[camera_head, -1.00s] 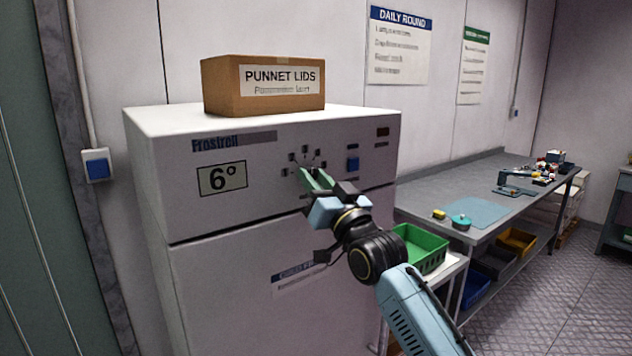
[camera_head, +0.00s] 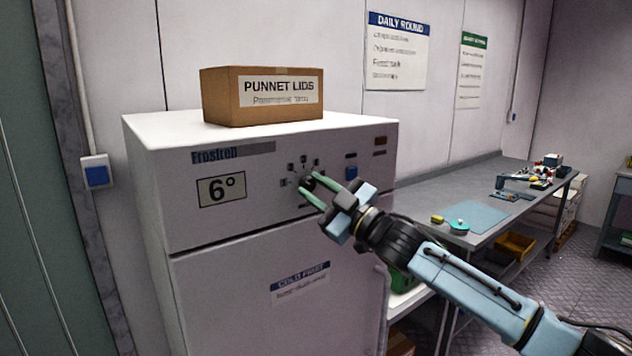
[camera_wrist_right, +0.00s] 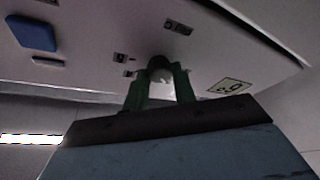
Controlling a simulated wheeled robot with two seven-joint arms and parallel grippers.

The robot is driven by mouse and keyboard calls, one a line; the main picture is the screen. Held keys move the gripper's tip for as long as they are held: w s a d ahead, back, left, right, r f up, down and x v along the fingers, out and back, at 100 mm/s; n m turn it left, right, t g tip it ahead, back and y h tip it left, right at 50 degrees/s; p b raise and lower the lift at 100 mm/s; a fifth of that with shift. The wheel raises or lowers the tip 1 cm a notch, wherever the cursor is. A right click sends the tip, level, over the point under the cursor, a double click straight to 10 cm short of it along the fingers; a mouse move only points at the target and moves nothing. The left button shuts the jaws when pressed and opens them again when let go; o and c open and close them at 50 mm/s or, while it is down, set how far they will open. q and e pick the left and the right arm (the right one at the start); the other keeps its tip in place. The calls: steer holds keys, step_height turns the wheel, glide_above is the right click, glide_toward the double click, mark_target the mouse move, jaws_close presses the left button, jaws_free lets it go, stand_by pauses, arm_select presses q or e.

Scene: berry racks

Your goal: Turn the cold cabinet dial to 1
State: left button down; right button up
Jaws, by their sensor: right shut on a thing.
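The cold cabinet (camera_head: 215,250) is a white Frostcell unit with a display (camera_head: 221,190) reading 6°. Its dark round dial (camera_head: 307,183) sits on the upper front panel, with small square marks around it. My right gripper (camera_head: 306,190) reaches in from the right, its two green fingers shut on the dial. In the right wrist view the fingers (camera_wrist_right: 160,88) stand on either side of the dial (camera_wrist_right: 159,68). The fingers cover part of the dial and its marks, and I cannot read which number it points to. My left gripper is not in view.
A cardboard box labelled PUNNET LIDS (camera_head: 240,114) stands on the cabinet. A blue switch (camera_head: 351,172) is right of the dial. A grey bench (camera_head: 420,202) with small items and a green crate (camera_head: 403,280) stand to the right.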

steer(key=n+g+p, duration=0.1)
steer(key=n, duration=0.1)
steer(key=n+g+p, duration=0.1)
steer(key=n+p, duration=0.1)
steer(key=n, duration=0.1)
steer(key=shift+w+d+r, duration=0.1)
steer(key=shift+r, duration=0.1)
steer(key=shift+n+g+p, duration=0.5)
steer(key=shift+n+p, duration=0.35)
steer(key=shift+n, duration=0.35)
steer(key=shift+f, duration=0.1)
steer(key=o, duration=1)
steer(key=b+v, duration=0.2)
steer(key=v, duration=1.1)
steer(key=shift+d, duration=0.1)
